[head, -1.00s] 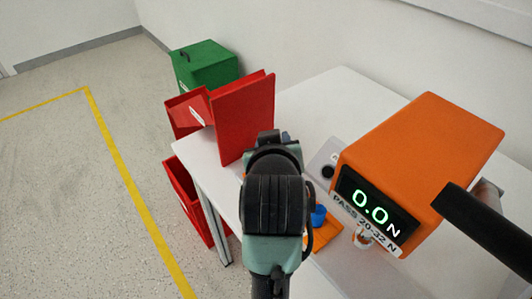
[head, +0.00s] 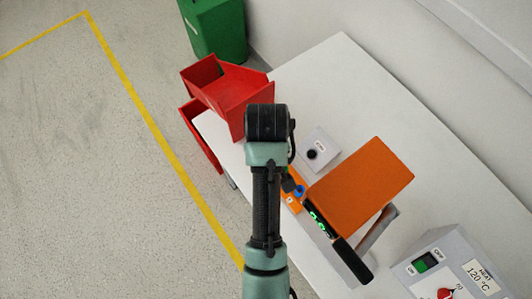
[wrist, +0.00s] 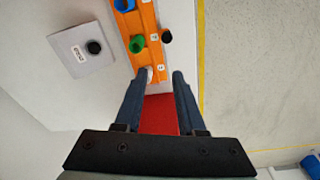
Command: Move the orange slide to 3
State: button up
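My gripper (wrist: 157,77) is open at the strip's near end, with nothing seen held; contact cannot be told.
A grey box with a black button (head: 313,152) sits beside the strip. An orange device (head: 362,185) with a green display and black handle stands to its right. A grey heater box (head: 455,270) is at lower right. Red bins (head: 235,85) stand at the table's left end.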

jog(key=shift+g, duration=0.6)
jog(key=f, duration=0.4)
jog(key=s+f+p, duration=0.1)
jog(key=f, duration=0.2)
jog(key=f+p, duration=0.1)
jog(key=f, duration=0.3)
jog(key=shift+s+f, duration=0.3)
jog(key=shift+c, duration=0.2)
grip_shut()
dwell(0.5)
